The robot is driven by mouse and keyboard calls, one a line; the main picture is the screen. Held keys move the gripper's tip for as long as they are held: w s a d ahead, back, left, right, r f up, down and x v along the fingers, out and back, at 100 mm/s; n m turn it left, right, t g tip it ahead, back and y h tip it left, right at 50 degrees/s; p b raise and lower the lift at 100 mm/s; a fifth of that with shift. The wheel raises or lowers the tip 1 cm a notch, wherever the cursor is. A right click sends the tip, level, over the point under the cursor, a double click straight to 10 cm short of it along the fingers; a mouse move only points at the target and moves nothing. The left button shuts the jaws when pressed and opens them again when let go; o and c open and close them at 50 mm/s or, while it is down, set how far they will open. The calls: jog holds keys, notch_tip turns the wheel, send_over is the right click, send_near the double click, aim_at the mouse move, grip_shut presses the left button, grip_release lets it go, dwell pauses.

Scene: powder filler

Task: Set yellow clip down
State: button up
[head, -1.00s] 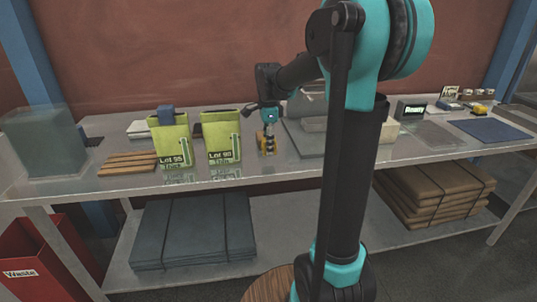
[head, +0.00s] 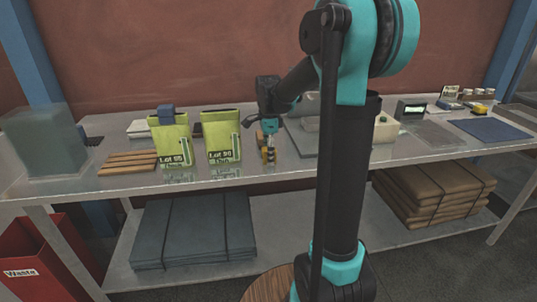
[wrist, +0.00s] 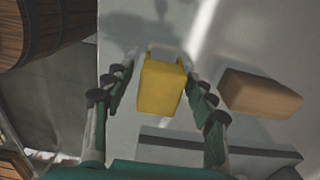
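The yellow clip (wrist: 162,88) is a small yellow block with a pale part at its far end. In the wrist view it lies between the fingertips of my gripper (wrist: 160,62), which appears shut on it. In the head view the yellow clip (head: 269,156) is small, at the lower end of my gripper (head: 268,148), low over the front part of the bench (head: 295,164). I cannot tell whether the clip touches the bench top.
A tan block (wrist: 258,93) lies right of the clip in the wrist view. Two yellow-green bags (head: 170,140) (head: 222,137) and wooden slats (head: 128,163) stand to the left. A grey slab (head: 300,137) lies behind to the right. The bench's front edge is close.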

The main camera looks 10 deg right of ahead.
notch_tip(320, 180, up, 12)
jog(key=shift+r, duration=0.15)
dwell(0.6)
